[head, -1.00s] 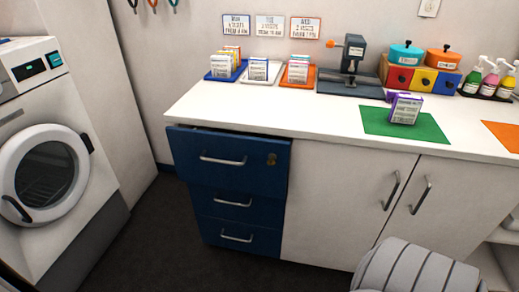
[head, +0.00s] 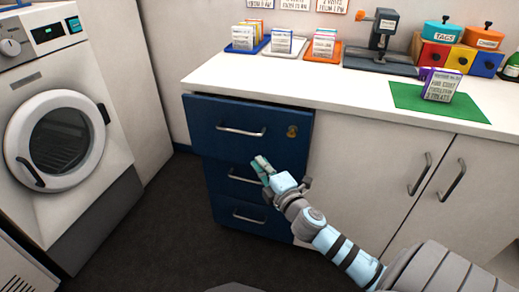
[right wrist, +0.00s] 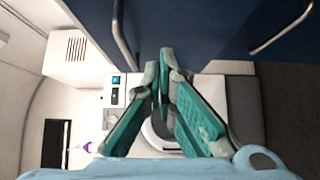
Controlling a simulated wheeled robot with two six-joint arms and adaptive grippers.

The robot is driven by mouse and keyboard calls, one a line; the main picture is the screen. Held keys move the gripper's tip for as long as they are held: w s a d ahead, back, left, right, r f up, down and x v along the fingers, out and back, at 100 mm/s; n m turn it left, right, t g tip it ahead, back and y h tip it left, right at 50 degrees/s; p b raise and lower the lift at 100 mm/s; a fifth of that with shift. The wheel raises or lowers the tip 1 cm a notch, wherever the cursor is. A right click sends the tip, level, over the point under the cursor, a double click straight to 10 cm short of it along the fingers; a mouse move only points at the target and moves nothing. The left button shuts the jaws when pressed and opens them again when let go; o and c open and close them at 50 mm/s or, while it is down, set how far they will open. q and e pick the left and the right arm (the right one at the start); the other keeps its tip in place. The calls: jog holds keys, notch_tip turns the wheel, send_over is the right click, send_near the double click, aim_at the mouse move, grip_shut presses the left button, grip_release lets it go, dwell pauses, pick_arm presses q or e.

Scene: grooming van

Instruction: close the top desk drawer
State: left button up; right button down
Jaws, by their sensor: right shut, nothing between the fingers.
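The top desk drawer (head: 225,112) is the uppermost of the blue drawers under the white counter, with a silver bar handle (head: 240,131) and a brass lock. It stands partly open, its front jutting out past the drawers below. My right gripper (head: 259,164) is shut and empty, in front of the drawer stack and just below the top drawer's front in the head view. Any contact cannot be told. In the right wrist view its closed fingertips (right wrist: 163,62) are near blue drawer fronts (right wrist: 190,25) with silver handles. My left gripper is not in view.
Two lower blue drawers, with the bottom one (head: 250,217) flush, sit under it. White cabinet doors (head: 375,165) are to the right, a washing machine (head: 60,140) to the left. Dark floor (head: 165,215) between is clear. Boxes and a green mat (head: 400,95) are on the counter.

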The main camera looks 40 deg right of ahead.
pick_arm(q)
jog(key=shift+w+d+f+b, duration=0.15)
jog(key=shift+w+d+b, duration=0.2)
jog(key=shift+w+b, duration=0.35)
pick_arm(e)
jog(key=shift+w+d, duration=0.65)
jog(key=shift+w, duration=0.35)
jog(key=shift+w+d, duration=0.65)
jog(key=shift+w, duration=0.35)
jog(key=shift+w+d, duration=0.65)
jog(key=shift+w, duration=0.35)
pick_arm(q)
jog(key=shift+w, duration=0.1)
pick_arm(e)
jog(key=shift+d, duration=0.1)
